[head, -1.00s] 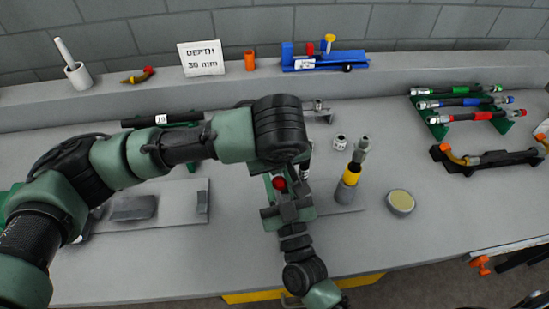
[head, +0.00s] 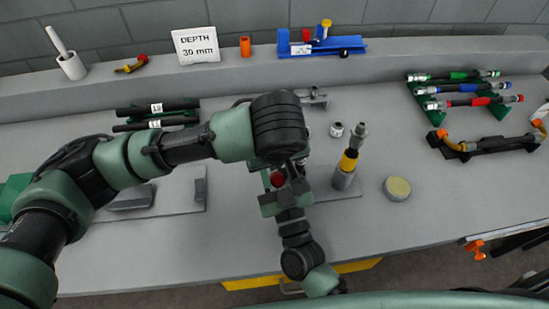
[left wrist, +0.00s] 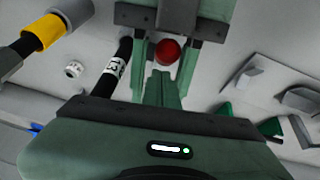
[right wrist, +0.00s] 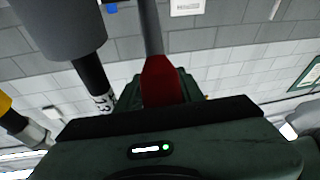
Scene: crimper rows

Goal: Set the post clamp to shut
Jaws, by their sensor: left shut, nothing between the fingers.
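The red knob (head: 278,180) of the post clamp shows in the head view, close by both grippers. In the right wrist view it is a large red grip (right wrist: 160,88) on a grey rod (right wrist: 150,28). A labelled black hose (left wrist: 117,68) is beside it. My left gripper (left wrist: 160,76) is shut and empty, its tips close to the knob; contact is unclear. My right gripper (head: 280,182) comes from the front. Its fingers appear spread on both sides of the knob. My left wrist hides much of the clamp, and its setting cannot be read.
A grey and yellow upright tool (head: 348,162), a white cup (head: 337,129) and a round tin (head: 397,188) stand to the right. Hoses lie on a green rack (head: 495,108). A depth sign (head: 196,46) and a blue fixture (head: 320,48) stand on the back ledge.

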